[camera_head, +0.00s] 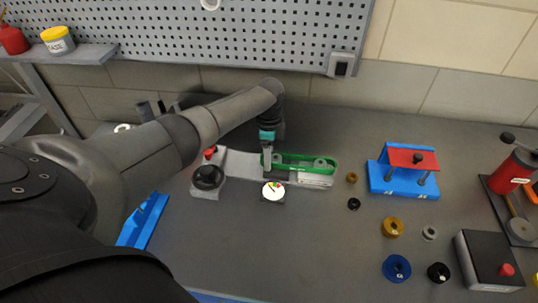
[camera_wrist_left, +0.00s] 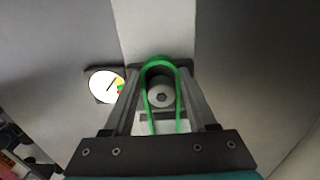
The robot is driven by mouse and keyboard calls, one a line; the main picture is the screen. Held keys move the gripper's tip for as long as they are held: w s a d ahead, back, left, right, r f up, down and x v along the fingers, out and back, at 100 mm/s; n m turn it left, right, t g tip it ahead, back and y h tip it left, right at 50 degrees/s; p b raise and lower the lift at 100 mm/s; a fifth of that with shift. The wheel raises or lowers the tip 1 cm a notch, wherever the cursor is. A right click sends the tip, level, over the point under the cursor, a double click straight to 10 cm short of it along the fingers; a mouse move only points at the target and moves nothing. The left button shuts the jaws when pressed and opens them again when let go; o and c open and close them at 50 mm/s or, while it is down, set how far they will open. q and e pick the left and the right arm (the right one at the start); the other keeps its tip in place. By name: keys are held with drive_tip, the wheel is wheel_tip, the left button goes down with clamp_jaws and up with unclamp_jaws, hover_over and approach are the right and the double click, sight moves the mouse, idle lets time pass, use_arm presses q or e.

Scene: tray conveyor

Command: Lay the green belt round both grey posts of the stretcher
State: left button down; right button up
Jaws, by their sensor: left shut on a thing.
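The stretcher (camera_head: 238,165) is a long pale grey fixture on the bench, with a black knob (camera_head: 207,177) at its left end. The green belt (camera_head: 300,157) lies as a long loop over its right part. In the head view the right grey post (camera_head: 319,163) shows inside the loop's right end. My left gripper (camera_head: 268,148) is shut on the belt at its left end and hides what is under it. In the left wrist view the belt (camera_wrist_left: 160,62) curves around a grey post (camera_wrist_left: 160,94) between the fingers; its height on the post is unclear.
A dial gauge (camera_head: 274,190) sits at the stretcher's front edge. A blue stand with a red top (camera_head: 405,158), several loose rings and pulleys, and a grey box with a red button (camera_head: 490,260) lie to the right. The front middle of the bench is clear.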

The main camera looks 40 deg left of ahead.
use_arm(q)
drive_tip(key=shift+c, duration=0.6)
unclamp_jaws()
drive_tip(key=shift+r, duration=0.1)
wheel_tip(320, 180, up, 15)
drive_tip(key=p, duration=0.1)
drive_tip(key=shift+p, duration=0.4)
